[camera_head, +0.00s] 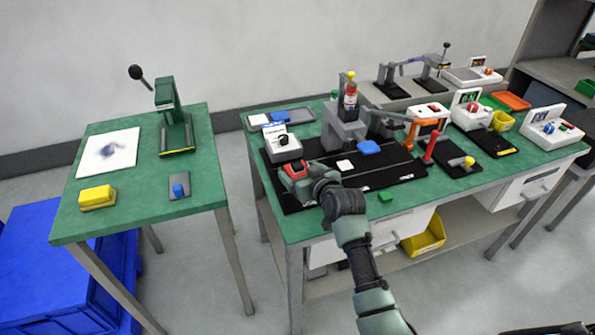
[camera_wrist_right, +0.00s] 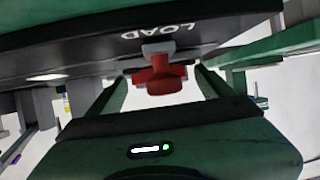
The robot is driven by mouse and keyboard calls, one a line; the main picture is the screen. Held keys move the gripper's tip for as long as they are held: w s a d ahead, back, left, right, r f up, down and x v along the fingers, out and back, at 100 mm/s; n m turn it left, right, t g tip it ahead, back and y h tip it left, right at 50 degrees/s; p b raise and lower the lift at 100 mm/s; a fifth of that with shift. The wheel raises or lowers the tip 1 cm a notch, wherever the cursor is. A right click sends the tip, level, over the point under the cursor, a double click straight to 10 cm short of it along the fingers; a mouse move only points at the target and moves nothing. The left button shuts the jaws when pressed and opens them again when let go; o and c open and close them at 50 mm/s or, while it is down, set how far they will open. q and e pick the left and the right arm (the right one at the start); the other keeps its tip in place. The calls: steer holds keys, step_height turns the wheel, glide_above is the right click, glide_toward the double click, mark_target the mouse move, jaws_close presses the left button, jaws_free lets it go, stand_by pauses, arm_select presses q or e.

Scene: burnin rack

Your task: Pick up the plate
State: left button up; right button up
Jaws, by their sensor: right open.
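My right gripper (camera_head: 292,176) is over the left end of the black mat (camera_head: 385,178) on the green bench. It is open. A red piece (camera_head: 295,168) shows at its fingertips; in the right wrist view this red piece (camera_wrist_right: 160,76) stands on a small grey base between the two spread fingers, below the LOAD lettering. I cannot tell whether the fingers touch it. A small white square plate (camera_head: 345,165) lies on the mat to the right of the gripper, and a blue piece (camera_head: 369,147) lies further right. Which one is the task's plate is not clear. My left gripper is not in view.
A grey box with a white sign (camera_head: 282,145) stands just behind the gripper. A grey fixture with a red cylinder (camera_head: 350,96) rises behind the mat. A separate green table (camera_head: 140,205) stands left, across a gap.

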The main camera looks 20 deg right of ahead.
steer(key=c, duration=1.4)
steer(key=shift+r, duration=0.1)
steer(key=shift+c, duration=0.2)
